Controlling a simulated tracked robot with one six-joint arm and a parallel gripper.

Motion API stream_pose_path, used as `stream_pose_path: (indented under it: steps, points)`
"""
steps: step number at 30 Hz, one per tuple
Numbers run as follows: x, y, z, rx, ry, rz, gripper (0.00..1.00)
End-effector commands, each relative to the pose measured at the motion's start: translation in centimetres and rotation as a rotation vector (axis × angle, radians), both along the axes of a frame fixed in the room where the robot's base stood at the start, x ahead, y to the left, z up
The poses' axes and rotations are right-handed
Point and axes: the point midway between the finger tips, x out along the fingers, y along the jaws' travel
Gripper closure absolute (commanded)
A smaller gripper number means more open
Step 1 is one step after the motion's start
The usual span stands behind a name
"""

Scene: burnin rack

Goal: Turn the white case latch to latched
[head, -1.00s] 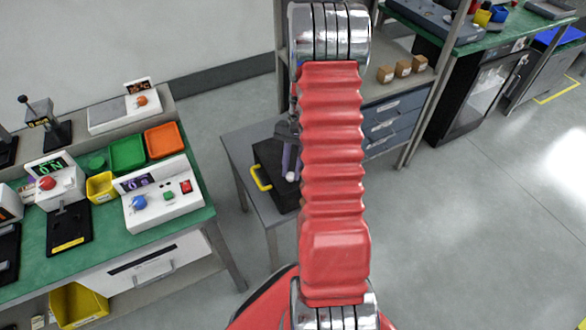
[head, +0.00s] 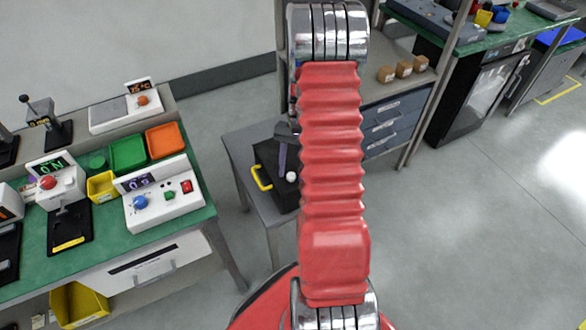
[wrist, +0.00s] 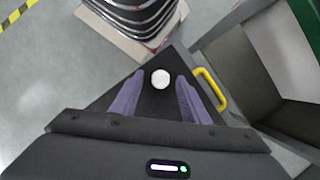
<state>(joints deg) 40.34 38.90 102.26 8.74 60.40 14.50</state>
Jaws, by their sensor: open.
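The white case latch (wrist: 161,79) shows in the wrist view as a round white knob on the dark top of the black case (wrist: 150,103). In the head view the white knob (head: 291,177) sits on the black case (head: 268,163), which has a yellow handle (head: 261,178). My gripper (wrist: 156,88) is open, with its purple fingers apart on either side of the knob in the wrist view. I cannot tell the exact height of the fingertips over it. In the head view my arm hides the right part of the case and most of my gripper (head: 283,160).
The case stands on a small grey table (head: 240,150). A green-topped bench (head: 100,225) with control boxes and bins is at the left. A shelf with blue-grey drawers (head: 383,128) stands behind at the right. Open floor lies at the right.

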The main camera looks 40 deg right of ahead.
Motion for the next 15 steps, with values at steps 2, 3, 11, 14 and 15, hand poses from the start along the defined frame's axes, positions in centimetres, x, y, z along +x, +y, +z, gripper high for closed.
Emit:
stream_pose_path:
  steps: [2,3,11,14,15]
  points:
    - [0.0,0.0,0.0,-0.001,0.0,0.0,0.59]
    - [0.0,0.0,0.0,-0.001,0.0,0.0,0.59]
    - [0.4,-0.5,1.3,-0.002,-0.003,-0.001,0.59]
    - [0.6,-0.9,2.5,-0.002,-0.003,-0.001,0.59]
    - [0.7,-1.2,3.1,-0.003,-0.004,-0.001,0.59]
